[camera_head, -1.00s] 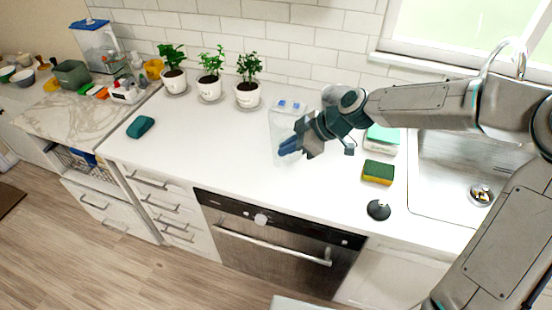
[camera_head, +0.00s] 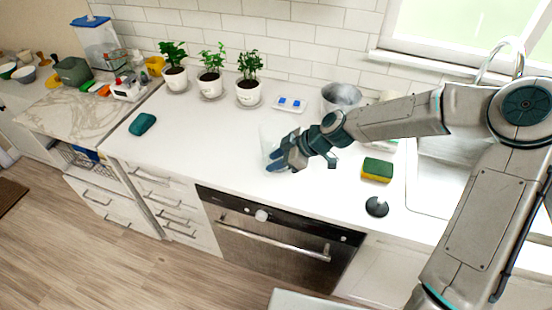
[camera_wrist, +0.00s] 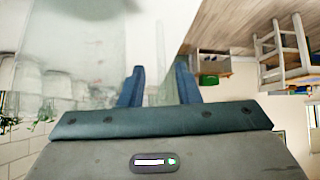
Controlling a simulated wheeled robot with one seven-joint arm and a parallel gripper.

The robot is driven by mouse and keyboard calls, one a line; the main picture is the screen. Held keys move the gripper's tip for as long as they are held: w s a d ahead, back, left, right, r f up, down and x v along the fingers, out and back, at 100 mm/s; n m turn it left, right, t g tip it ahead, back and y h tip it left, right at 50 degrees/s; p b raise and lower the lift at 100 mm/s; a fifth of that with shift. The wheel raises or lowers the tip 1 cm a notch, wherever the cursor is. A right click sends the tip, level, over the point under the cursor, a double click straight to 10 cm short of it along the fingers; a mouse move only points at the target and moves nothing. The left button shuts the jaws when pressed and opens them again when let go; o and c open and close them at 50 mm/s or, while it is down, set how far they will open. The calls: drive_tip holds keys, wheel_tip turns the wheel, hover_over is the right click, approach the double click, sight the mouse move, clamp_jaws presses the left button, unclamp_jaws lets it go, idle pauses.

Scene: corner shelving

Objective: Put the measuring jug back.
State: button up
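The measuring jug (camera_head: 266,141) is clear and hard to see against the white counter. It shows as a faint see-through shape just left of my fingers. My gripper (camera_head: 276,163) is over the middle of the counter, with its blue fingers around part of the jug. In the wrist view, the jug's clear wall (camera_wrist: 95,55) fills the upper left, and a clear strip, perhaps its handle, lies between the fingers (camera_wrist: 160,92). I cannot tell whether the jug's base touches the counter.
Potted plants (camera_head: 248,92) line the wall. A white item with blue squares (camera_head: 291,104) and a grey metal pot (camera_head: 341,97) stand behind my gripper. A sponge (camera_head: 377,169) and a black round object (camera_head: 377,207) lie right. A teal object (camera_head: 142,124) lies left; the counter between is clear.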

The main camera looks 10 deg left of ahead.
drive_tip(key=shift+r, duration=0.1)
drive_tip(key=b+v, duration=0.1)
drive_tip(key=v, duration=1.1)
drive_tip(key=s+d+f+m+h, duration=0.5)
drive_tip(key=s+d+h, duration=0.1)
drive_tip(key=d, duration=0.1)
drive_tip(key=s+d+r+m+t+h, duration=0.3)
drive_tip(key=s+d+r+m+t, duration=0.1)
drive_tip(key=s+d+r+m, duration=0.7)
drive_tip(key=s+d+m, duration=0.2)
drive_tip(key=m, duration=0.1)
drive_tip(key=shift+d+r, duration=0.2)
drive_tip(key=shift+r, duration=0.05)
